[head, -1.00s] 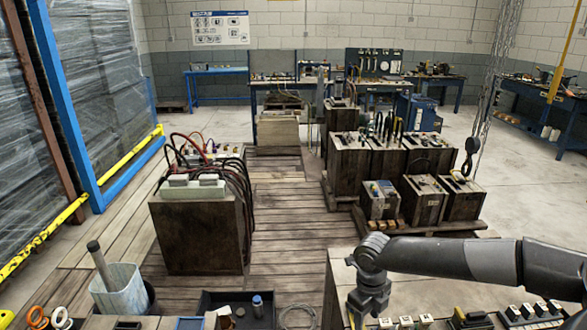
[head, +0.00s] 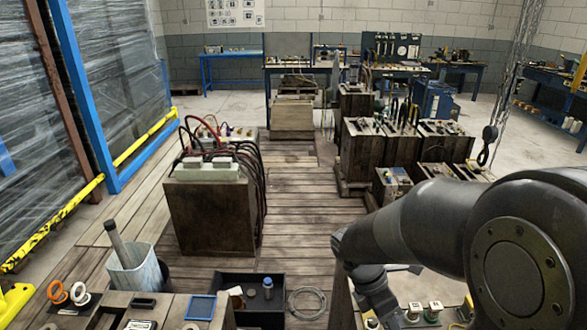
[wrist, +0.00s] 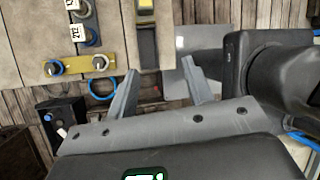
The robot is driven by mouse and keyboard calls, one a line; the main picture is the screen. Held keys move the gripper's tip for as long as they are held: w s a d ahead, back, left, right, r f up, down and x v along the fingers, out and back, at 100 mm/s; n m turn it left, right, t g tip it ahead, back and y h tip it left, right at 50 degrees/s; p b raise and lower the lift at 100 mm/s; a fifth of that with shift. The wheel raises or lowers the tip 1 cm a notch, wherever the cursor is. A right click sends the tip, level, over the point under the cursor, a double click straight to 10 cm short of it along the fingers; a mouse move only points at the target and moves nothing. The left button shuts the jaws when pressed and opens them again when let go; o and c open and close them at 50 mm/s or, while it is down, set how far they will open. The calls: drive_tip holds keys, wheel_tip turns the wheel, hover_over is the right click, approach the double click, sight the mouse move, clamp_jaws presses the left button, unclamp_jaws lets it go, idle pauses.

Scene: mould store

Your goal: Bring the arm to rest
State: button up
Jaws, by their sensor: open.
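My arm (head: 430,225) reaches in from the right in the head view, bent, with its near joint large at the lower right. The wrist end points down at the right part of the bench, and the fingers are cut off or hidden there. In the wrist view my gripper (wrist: 157,92) shows two grey fingers spread apart, with nothing between them. Bench items lie beyond the fingertips.
A black tray (head: 247,312), a blue frame (head: 200,308) and a bucket (head: 137,270) are along the near bench. Numbered pieces (head: 433,311) stand near my wrist. Crates fill the floor beyond; plank floor (head: 300,215) is clear between them.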

drive_tip(key=s+a+r+m+t+y, duration=0.2)
drive_tip(key=s+r+m+t, duration=0.1)
drive_tip(key=r+m, duration=0.4)
drive_tip(key=s+a+r+m+t+y, duration=0.2)
drive_tip(key=r+m, duration=0.6)
drive_tip(key=m, duration=0.5)
drive_tip(key=shift+s+a+r+t+y, duration=0.2)
drive_tip(key=shift+s+a+t+y, duration=0.25)
drive_tip(key=shift+s+t, duration=0.85)
drive_tip(key=shift+w, duration=0.15)
